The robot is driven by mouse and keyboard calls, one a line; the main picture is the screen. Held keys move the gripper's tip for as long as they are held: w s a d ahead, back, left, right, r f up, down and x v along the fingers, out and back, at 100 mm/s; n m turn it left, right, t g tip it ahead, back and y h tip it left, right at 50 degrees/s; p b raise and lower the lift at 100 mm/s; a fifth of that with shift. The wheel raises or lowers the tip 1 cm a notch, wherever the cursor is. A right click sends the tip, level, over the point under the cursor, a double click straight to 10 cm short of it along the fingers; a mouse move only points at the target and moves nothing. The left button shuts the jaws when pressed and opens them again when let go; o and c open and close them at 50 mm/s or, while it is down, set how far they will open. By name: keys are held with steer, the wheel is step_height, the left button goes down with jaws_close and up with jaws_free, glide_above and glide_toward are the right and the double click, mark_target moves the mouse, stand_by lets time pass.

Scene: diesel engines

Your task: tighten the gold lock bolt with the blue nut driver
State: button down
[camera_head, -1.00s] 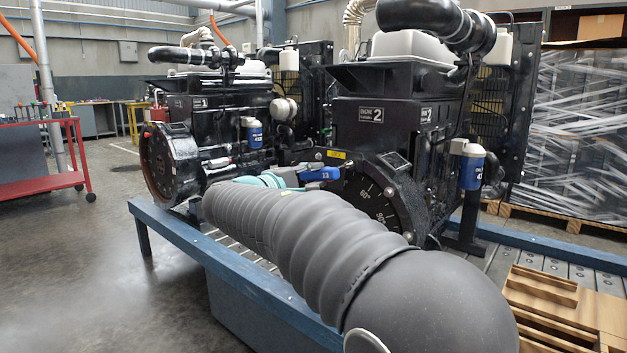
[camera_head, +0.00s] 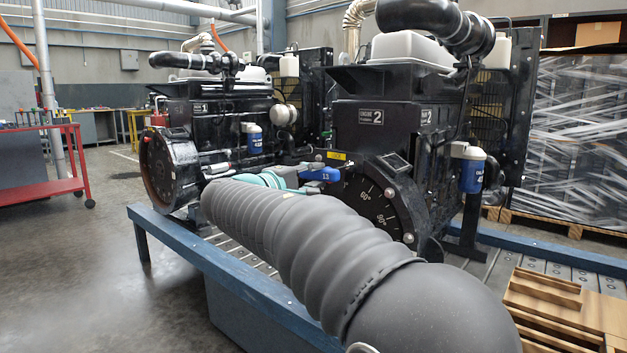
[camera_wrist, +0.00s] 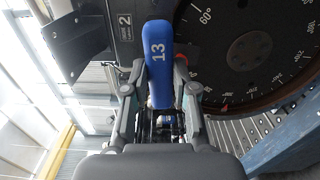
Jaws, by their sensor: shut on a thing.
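The blue nut driver (camera_wrist: 158,62), marked 13, is held in my gripper (camera_wrist: 160,84). The two fingers are closed on either side of its handle. In the head view the blue handle (camera_head: 320,174) shows beyond the teal parts of my gripper (camera_head: 292,179), in front of the engine marked 2 (camera_head: 372,125), left of its dial face. The driver's tip is not clear in either view. I cannot make out the gold lock bolt. A small yellow label (camera_head: 336,156) is on the engine just above the driver.
A black dial (camera_wrist: 262,55) with degree marks lies close right of the driver in the wrist view. Engine 1 (camera_head: 215,115) stands to the left. Both engines rest on a blue-edged bench (camera_head: 240,285). A wooden tray (camera_head: 540,293) is at the lower right.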

steer(key=shift+v, duration=0.9)
steer(key=b+v, duration=0.1)
steer(key=v, duration=0.5)
steer(key=shift+s+a, duration=0.25)
steer(key=shift+s, duration=0.05)
stand_by(0.4)
